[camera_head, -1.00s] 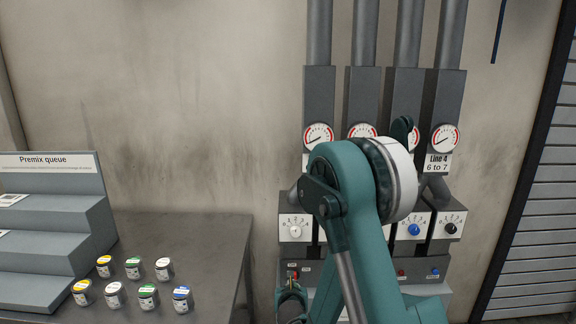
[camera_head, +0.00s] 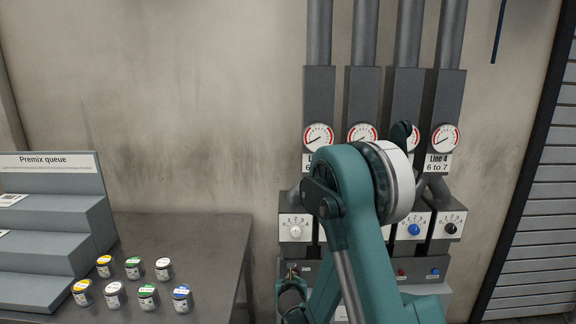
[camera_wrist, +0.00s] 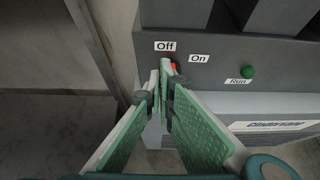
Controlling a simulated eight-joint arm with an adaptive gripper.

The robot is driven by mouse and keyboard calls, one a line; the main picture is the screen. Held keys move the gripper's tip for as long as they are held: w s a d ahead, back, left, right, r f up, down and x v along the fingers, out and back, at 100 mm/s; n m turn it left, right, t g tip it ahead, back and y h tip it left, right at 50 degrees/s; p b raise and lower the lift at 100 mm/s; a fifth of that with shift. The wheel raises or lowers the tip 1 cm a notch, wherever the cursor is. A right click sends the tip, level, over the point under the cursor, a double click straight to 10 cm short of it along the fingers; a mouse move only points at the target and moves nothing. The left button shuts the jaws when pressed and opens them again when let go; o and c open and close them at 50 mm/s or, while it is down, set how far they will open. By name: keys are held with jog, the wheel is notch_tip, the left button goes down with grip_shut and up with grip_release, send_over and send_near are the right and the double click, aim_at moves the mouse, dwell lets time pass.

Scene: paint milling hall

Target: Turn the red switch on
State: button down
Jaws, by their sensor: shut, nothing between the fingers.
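The red switch (camera_wrist: 174,66) is on the dark panel in the wrist view, just below the "Off" label (camera_wrist: 165,46) and left of the "On" label (camera_wrist: 199,58). Only a small red part shows behind my fingertips, so I cannot tell which way it is set. My gripper (camera_wrist: 160,69) is shut and empty, with its tips right at the switch. I cannot tell whether they touch it. In the head view my gripper (camera_head: 291,274) is in front of the panel's left end and hides the switch.
A green button (camera_wrist: 247,72) labelled "Run" is right of the switch. Above the panel are dials such as the white knob (camera_head: 295,231) and blue knob (camera_head: 414,230), with gauges higher up. A table (camera_head: 215,245) with several small paint cans stands left.

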aim_at(296, 272)
jog(key=shift+w, duration=1.5)
jog(key=shift+d+f, duration=0.25)
jog(key=shift+f, duration=0.2)
dwell(0.4)
jog(key=shift+d+r, duration=0.15)
jog(key=shift+d, duration=0.85)
jog(key=shift+r, duration=0.4)
dwell(0.4)
jog(key=shift+s, duration=0.1)
jog(key=shift+s, duration=2.9)
